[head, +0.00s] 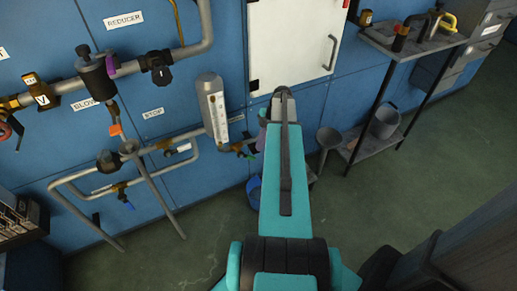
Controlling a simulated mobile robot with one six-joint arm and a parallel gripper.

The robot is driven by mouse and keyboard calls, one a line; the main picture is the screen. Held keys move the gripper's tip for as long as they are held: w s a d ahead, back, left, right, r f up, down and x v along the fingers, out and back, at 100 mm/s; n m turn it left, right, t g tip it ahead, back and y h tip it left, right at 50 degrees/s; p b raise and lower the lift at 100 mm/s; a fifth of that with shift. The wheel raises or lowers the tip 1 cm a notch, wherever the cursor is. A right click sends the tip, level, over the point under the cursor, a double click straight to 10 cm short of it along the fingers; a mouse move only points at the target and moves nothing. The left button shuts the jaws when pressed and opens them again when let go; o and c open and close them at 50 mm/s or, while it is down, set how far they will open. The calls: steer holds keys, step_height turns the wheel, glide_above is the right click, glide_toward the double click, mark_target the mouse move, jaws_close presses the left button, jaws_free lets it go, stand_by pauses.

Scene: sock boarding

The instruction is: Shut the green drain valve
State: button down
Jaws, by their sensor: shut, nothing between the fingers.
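A small green handle (248,156), which looks like the drain valve, sits at the right end of the short fitting below the upright silver gauge cylinder (214,108). It is just left of my arm. The handle is small in the picture, and I cannot tell whether the valve is open or shut. My arm reaches forward toward the wall, with its far end in front of the lower edge of the white cabinet. My gripper's fingers do not show; the arm hides that area.
A blue bucket (254,193) stands below the green handle, partly behind my arm. A grey funnel (328,140) and a shelf table (412,42) are at right. Green floor is clear in front.

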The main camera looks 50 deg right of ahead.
steer(key=v, duration=1)
